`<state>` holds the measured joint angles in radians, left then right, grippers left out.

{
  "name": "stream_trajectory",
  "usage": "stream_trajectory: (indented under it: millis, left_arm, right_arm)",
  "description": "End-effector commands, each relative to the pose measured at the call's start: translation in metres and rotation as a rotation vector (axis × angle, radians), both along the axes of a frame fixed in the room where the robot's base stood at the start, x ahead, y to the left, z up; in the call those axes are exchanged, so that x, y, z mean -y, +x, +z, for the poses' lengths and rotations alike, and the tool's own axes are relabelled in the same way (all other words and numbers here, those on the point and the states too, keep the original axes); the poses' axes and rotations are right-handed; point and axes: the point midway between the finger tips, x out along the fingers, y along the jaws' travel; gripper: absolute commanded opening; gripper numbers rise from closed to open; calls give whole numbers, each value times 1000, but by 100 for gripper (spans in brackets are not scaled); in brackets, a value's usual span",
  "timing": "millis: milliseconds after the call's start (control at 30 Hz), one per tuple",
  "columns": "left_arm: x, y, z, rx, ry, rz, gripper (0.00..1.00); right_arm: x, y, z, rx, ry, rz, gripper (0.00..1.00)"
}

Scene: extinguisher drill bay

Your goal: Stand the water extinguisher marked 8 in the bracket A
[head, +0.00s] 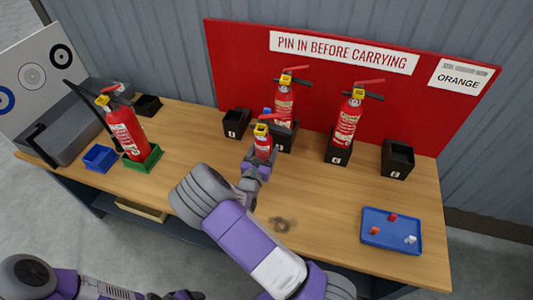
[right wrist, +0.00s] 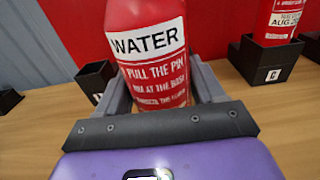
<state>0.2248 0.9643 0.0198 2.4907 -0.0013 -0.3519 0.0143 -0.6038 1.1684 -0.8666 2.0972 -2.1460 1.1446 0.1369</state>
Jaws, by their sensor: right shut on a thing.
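My right gripper (head: 257,168) is shut on a red extinguisher (head: 263,146) and holds it upright in front of the row of black brackets. In the right wrist view the held extinguisher (right wrist: 150,60) shows a WATER label; I see no 8 on it. Behind it is an empty black bracket (head: 237,123), its letter too small to read. Two more extinguishers stand in brackets (head: 340,150) at the panel. A bracket lettered C (right wrist: 270,72) shows at right in the right wrist view. Another bracket (head: 397,160) is empty. My left gripper (head: 185,295) is cut off by the bottom edge.
Another extinguisher (head: 127,130) stands in a green tray (head: 145,163) at left, beside a blue tray (head: 99,158) and a grey bin (head: 65,140). A blue tray (head: 385,243) with small red, orange and white pieces lies at right. The table's front middle is clear.

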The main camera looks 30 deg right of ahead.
Motion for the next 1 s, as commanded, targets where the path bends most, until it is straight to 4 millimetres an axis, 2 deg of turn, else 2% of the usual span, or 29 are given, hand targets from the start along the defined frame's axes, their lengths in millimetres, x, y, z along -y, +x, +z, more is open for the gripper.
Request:
stream_trajectory:
  millis: [33, 533, 867, 1000]
  left_arm:
    - [0, 0, 4, 0, 0, 0, 64]
    - [0, 0, 24, 0, 0, 0, 64]
    - [0, 0, 24, 0, 0, 0, 64]
    - [0, 0, 24, 0, 0, 0, 64]
  right_arm:
    - [1, 1, 7, 8, -5, 0, 7]
    - [1, 1, 27, 7, -4, 0, 7]
    - [0, 1, 27, 7, -5, 0, 7]
    - [-6, -1, 26, 6, -4, 10, 7]
